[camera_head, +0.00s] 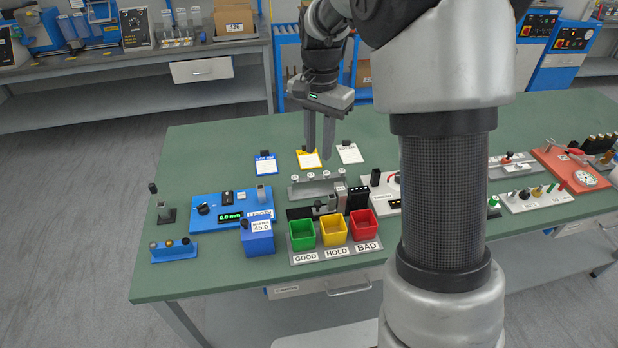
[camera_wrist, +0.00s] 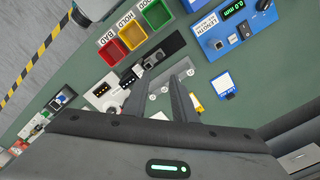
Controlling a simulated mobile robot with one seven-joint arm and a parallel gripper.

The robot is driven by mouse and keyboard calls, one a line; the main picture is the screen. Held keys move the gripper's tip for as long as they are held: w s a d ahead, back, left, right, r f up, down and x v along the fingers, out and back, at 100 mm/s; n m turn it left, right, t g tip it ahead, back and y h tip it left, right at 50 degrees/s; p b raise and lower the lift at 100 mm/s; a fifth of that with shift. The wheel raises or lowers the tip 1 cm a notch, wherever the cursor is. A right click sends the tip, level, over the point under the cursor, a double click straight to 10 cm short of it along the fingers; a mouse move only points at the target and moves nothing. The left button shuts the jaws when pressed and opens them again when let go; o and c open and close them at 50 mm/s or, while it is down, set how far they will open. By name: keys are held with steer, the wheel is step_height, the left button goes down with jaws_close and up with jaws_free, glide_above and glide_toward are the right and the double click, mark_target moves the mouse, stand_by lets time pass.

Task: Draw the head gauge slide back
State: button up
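A black rail fixture with a small grey slide block (camera_head: 332,203) stands behind the bins. I take it as the head gauge, but its label is too small to read. In the wrist view the dark rail (camera_wrist: 172,48) lies beyond the fingertips. A blue length gauge (camera_head: 231,204) with a green 0.0 mm display is to its left; it also shows in the wrist view (camera_wrist: 221,31). My gripper (camera_head: 319,153) hangs above the table's back part, fingers pointing down, apart from the fixture. Its fingers (camera_wrist: 158,78) are spread with nothing between them.
Green, yellow and red bins (camera_head: 333,231) labelled GOOD, HOLD and BAD stand at the front. A blue MASTER 45.0 block (camera_head: 257,238) is beside them. A grey rack (camera_head: 313,188) and several cards (camera_head: 308,159) lie behind. The green table's (camera_head: 190,150) back left is clear.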

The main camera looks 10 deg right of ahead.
mark_target(317, 202)
step_height(317, 202, down, 17)
steer(key=shift+s+f+b, duration=0.1)
steer(key=shift+f+b, duration=0.05)
steer(key=shift+b, duration=0.9)
jaws_close()
